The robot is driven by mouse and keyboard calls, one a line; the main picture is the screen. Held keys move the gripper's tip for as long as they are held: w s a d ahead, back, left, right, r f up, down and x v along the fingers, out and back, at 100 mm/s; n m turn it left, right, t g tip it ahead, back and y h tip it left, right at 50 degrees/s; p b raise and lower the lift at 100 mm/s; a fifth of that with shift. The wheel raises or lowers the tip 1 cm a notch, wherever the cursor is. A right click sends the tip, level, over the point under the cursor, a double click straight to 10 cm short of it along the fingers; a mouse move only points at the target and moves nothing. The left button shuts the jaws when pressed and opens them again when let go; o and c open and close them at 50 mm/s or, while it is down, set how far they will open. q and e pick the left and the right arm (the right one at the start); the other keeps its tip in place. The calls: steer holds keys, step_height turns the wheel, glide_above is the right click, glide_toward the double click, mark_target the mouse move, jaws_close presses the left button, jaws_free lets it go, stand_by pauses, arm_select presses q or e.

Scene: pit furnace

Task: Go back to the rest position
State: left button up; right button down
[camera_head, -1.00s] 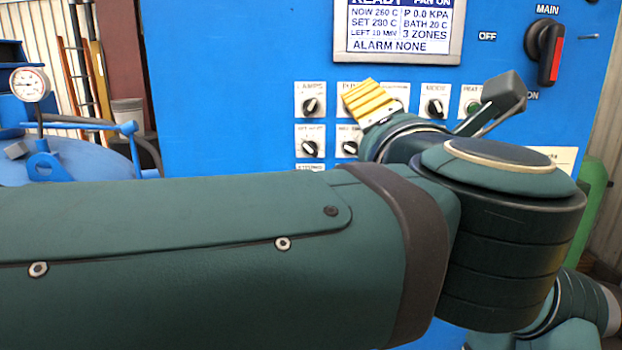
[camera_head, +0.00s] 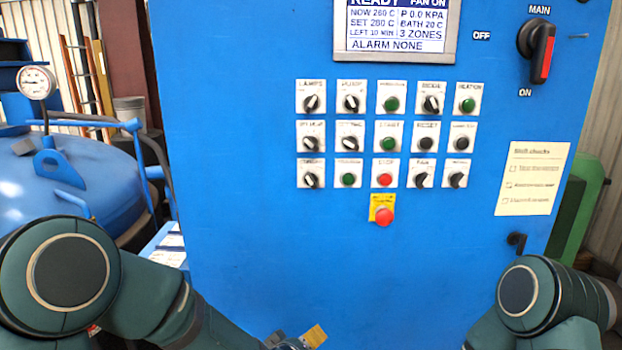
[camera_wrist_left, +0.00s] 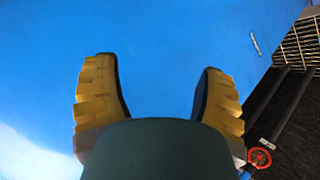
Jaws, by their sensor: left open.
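My left gripper (camera_head: 296,334) shows at the bottom edge of the head view, low in front of the blue control cabinet (camera_head: 350,270). Only its tip end shows there, with one yellow pad. In the left wrist view the two ridged yellow fingers of the left gripper (camera_wrist_left: 160,90) stand wide apart with nothing between them. A blue surface fills most of the background behind them. My left arm is folded at the lower left of the head view. Part of my right arm shows at the lower right, but its gripper is out of view.
The cabinet carries a display (camera_head: 395,28), rows of knobs and buttons, a red emergency button (camera_head: 384,216), a main switch (camera_head: 537,48) and a paper checklist (camera_head: 533,178). A blue round vessel (camera_head: 75,180) with a gauge (camera_head: 36,82) stands at left. A red handwheel (camera_wrist_left: 260,157) shows in the wrist view.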

arm_select(q)
steer(key=s+a+f+m+g, duration=0.2)
steer(key=s+a+f+g, duration=0.2)
steer(key=s+f, duration=0.5)
steer(key=s+a+f+m+g+h, duration=0.1)
steer(key=s+a+f+m+g, duration=0.2)
steer(key=s+f, duration=0.7)
steer(key=shift+s+a+g, duration=0.5)
steer(key=shift+g, duration=0.2)
steer(key=shift+f, duration=0.1)
